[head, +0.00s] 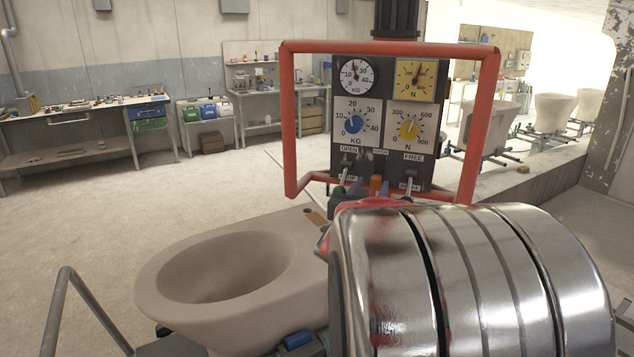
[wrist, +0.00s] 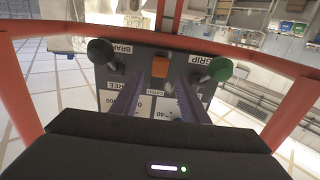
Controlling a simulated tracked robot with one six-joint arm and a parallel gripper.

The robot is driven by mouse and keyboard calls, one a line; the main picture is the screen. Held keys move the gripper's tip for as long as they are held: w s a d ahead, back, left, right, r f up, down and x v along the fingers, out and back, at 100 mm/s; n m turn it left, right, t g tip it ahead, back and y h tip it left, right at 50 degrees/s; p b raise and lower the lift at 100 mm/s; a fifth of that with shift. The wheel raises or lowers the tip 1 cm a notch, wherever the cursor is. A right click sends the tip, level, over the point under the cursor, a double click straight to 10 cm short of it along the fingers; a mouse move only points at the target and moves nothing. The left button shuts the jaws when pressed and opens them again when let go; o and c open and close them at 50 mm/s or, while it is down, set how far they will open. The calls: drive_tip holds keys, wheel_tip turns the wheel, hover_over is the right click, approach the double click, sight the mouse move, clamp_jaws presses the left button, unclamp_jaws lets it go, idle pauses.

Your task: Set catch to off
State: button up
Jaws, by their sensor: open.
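The dark control panel (head: 383,125) stands inside a red tube frame. The orange catch (head: 376,185) sits low in its middle, between the green-knobbed OPEN/GRIP lever (head: 343,178) and the FREE/BRAKE lever (head: 409,180). In the wrist view, which shows the panel upside down, the orange catch (wrist: 160,67) lies between the black knob (wrist: 101,51) and the green knob (wrist: 220,69). My gripper (wrist: 170,88) is open, its two purple fingers apart and pointing at the panel near the catch, with nothing seen between them. Contact and the catch's setting cannot be told.
The red frame (head: 291,120) surrounds the panel closely. Above the levers are a blue knob (head: 353,124), a yellow knob (head: 410,129) and two gauges. A clay toilet bowl (head: 170,290) stands at front left. Workbenches (head: 80,110) line the back wall; the floor between is clear.

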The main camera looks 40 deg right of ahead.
sight(374, 180)
drive_tip(key=shift+x, duration=1.8)
clamp_jaws()
